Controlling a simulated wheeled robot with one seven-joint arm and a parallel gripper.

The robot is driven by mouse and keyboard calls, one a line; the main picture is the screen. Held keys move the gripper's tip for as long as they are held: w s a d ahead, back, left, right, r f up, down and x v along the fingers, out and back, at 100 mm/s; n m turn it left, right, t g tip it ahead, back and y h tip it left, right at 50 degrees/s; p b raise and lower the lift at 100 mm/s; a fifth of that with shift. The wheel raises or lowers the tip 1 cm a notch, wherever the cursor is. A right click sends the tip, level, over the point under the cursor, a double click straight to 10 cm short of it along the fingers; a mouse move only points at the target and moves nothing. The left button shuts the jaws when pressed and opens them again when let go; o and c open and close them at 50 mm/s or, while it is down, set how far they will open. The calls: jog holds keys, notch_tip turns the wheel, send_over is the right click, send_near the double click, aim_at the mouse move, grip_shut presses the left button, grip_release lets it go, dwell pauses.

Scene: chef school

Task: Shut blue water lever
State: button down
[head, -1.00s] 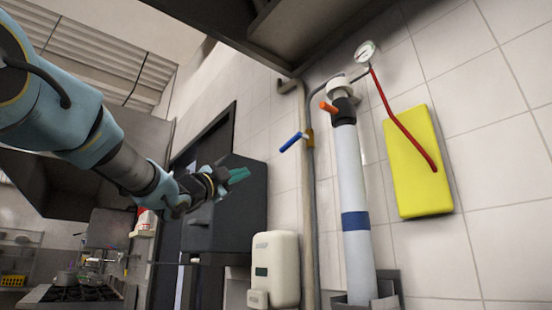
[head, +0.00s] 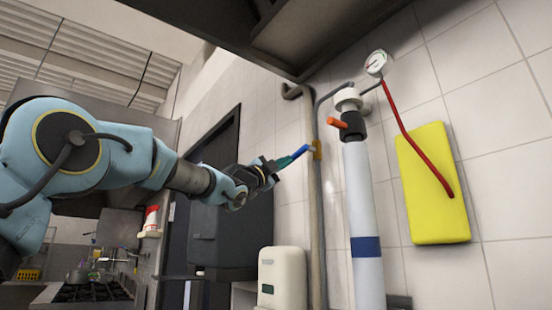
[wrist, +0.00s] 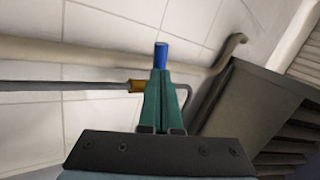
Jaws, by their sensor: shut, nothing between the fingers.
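The blue water lever (head: 301,150) sticks out to the left and slightly down from a brass valve (head: 316,150) on a thin grey pipe on the tiled wall. My gripper (head: 282,162) is shut, its green fingertips at the lever's free end in the head view. In the wrist view, the blue lever (wrist: 161,56) shows just beyond the tips of my closed gripper (wrist: 160,75), with the brass valve (wrist: 137,86) to the left of the fingers. The fingers hide part of the lever. I cannot tell whether they touch it.
A white pipe with an orange handle (head: 337,123) stands right of the valve. A yellow board (head: 433,190) and a red hose (head: 404,125) are farther right. A dark box (head: 235,235) and a white dispenser (head: 283,279) are below. A dark hood overhangs above.

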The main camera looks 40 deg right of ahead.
jog(key=shift+d+r, duration=0.25)
jog(key=shift+d, duration=0.1)
jog(key=m+g, duration=0.1)
jog(key=r+m+g, duration=0.1)
jog(key=w+m+g, duration=0.1)
jog(key=m, duration=0.1)
jog(key=shift+r, duration=0.25)
